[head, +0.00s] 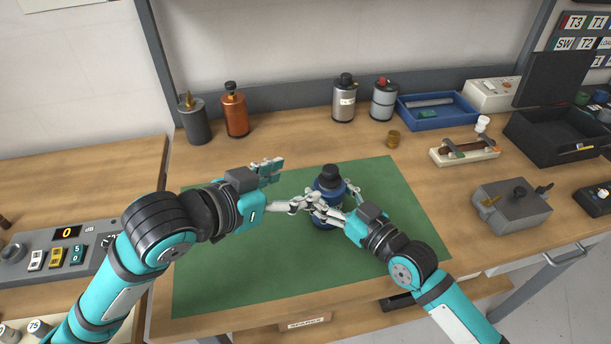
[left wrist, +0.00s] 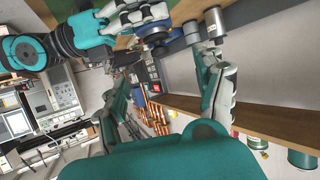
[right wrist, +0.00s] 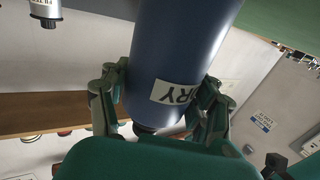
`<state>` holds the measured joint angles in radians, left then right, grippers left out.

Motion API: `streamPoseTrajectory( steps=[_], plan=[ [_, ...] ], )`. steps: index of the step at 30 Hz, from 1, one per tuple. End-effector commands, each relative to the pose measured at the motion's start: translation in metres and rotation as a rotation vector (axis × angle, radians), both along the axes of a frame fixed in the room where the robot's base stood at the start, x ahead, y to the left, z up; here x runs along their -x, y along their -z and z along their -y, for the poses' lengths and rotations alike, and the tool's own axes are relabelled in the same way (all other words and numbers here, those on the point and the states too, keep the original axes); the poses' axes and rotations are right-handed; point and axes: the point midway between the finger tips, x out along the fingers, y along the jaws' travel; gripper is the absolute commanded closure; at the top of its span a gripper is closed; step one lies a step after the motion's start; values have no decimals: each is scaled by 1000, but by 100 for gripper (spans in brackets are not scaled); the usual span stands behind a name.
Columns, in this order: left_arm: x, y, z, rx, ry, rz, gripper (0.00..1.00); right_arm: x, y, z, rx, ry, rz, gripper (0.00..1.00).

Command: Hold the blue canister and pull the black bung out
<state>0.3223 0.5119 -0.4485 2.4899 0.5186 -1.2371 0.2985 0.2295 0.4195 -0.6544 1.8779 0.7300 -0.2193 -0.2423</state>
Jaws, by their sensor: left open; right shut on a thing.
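The blue canister (head: 327,187) stands upright on the green mat (head: 235,270) in the head view. The black bung (head: 330,172) sits in its top. My right gripper (head: 337,200) is shut around the canister from the right. In the right wrist view the blue canister (right wrist: 180,50) fills the middle between the fingers, its pale label upside down. My left gripper (head: 284,185) is open and empty, just left of the canister, its fingers spread and apart from the bung. The left wrist view shows the blue canister (left wrist: 153,30) near the top edge, partly hidden by my right gripper.
A dark bottle (head: 196,122), a copper bottle (head: 235,112) and two grey canisters (head: 344,100) stand along the back. The mat's front left is clear.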

Motion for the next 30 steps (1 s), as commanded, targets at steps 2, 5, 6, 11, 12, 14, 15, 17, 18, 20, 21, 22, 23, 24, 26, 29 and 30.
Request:
streamPoseTrajectory(
  steps=[2, 5, 6, 11, 12, 14, 15, 17, 18, 20, 21, 22, 23, 24, 26, 29, 30],
  plan=[
    [-7, 4, 6, 2, 0, -1, 30, 0, 0, 0, -1, -1, -1, 97],
    [-20, 10, 17, 2, 1, 0, 30, 0, 0, 0, 0, -1, 0, 97],
    [-26, 13, 21, 1, 0, 0, 30, 0, 0, 0, 0, 0, 0, 97],
    [-49, 25, 39, 0, 1, 1, 30, 0, 0, 0, 0, 0, 0, 97],
    [-54, 28, 44, 1, 0, 2, 30, 0, 0, 0, 0, 0, 0, 97],
    [-62, 32, 49, -1, 0, 2, 30, 0, 0, 0, 0, 0, 0, 97],
    [-66, 34, 52, -2, 0, 3, 30, 0, 0, 0, 0, 0, 0, 97],
    [-71, 36, 57, 0, 1, 4, 30, 0, 0, 0, 0, 0, 0, 97],
    [-74, 38, 59, -1, 1, 3, 30, 0, 0, 0, 0, 0, 0, 97],
    [-78, 40, 62, -1, 0, 4, 30, 0, 0, 0, 0, 0, 0, 97],
    [-80, 41, 63, -1, 0, 4, 30, 0, 0, 0, 0, 0, 0, 97],
    [-81, 41, 64, -1, 0, 4, 30, 0, 0, 0, 0, 0, 0, 97],
    [-81, 42, 65, -1, 1, 6, 30, 0, 0, 0, 0, 0, 0, 97],
    [-82, 42, 65, -1, 1, 6, 30, 0, 0, 0, 0, 0, 0, 97],
    [-83, 43, 66, -1, 1, 5, 30, 0, 0, 0, 0, 1, 0, 97],
    [-83, 43, 65, -2, 1, 5, 30, 0, 0, 0, 0, 1, 0, 97],
    [-83, 43, 65, -2, 1, 5, 30, 0, 0, 0, 1, 1, 1, 97]
  ],
)
